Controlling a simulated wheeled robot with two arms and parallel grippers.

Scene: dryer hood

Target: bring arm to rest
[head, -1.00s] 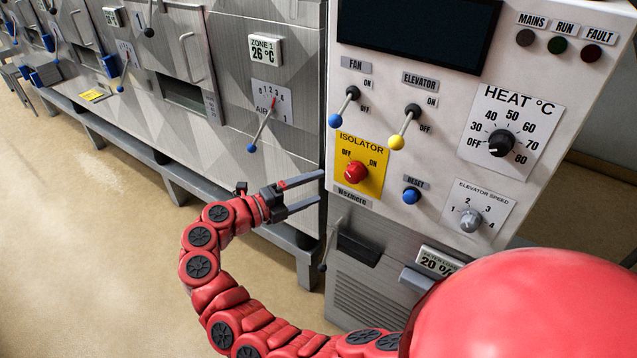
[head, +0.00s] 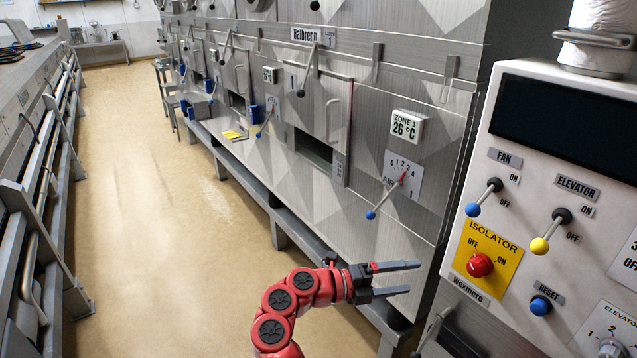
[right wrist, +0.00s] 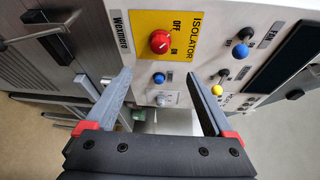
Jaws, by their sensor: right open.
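My right gripper (head: 400,279) is open and empty. It hangs in front of the steel dryer's lower edge, left of the control panel (head: 562,130), touching nothing that I can see. Its red jointed arm comes up from the bottom of the head view. In the right wrist view the two grey fingers (right wrist: 165,105) stand wide apart, with the panel beyond them. The red isolator knob (head: 479,264) sits on its yellow plate; it also shows in the right wrist view (right wrist: 161,41). My left gripper is not in view.
The dryer wall (head: 345,120) runs back along the right with handles and an air lever (head: 383,200) standing out. A metal rail frame (head: 40,220) lines the left. The tan aisle floor (head: 150,180) between them is clear.

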